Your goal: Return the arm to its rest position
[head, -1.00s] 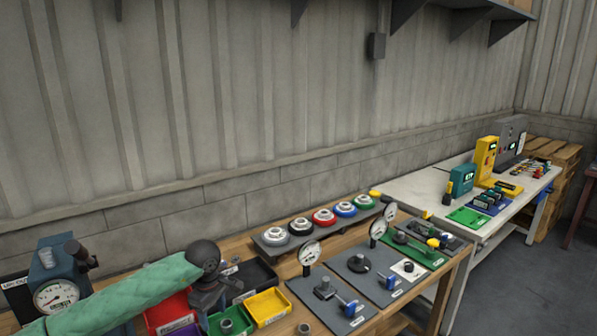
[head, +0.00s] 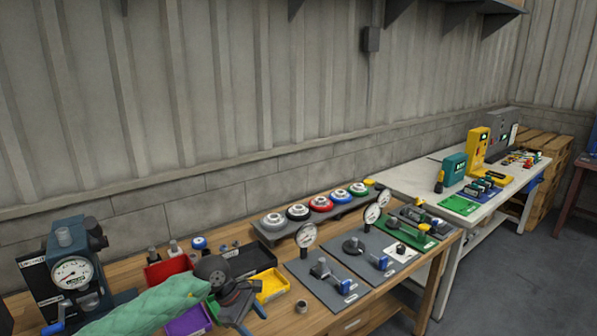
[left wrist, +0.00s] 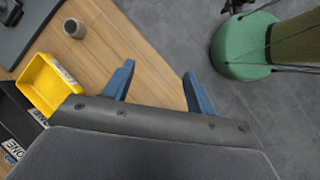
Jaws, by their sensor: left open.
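My left arm (head: 150,308), in a green padded sleeve, comes in at the bottom left of the head view. My left gripper (head: 253,319) is over the front part of the wooden bench, beside the yellow bin (head: 271,285). In the left wrist view its two blue fingers (left wrist: 158,74) are spread apart with nothing between them. Beyond the fingers are the bench edge and the grey floor. My right gripper is not in view.
A small grey ring (head: 301,306) stands on the bench (head: 325,328), close to the gripper. Red, black and purple bins (head: 190,322) lie around the arm. Gauge plates (head: 322,286) are to the right. A press with a dial (head: 70,270) stands at left.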

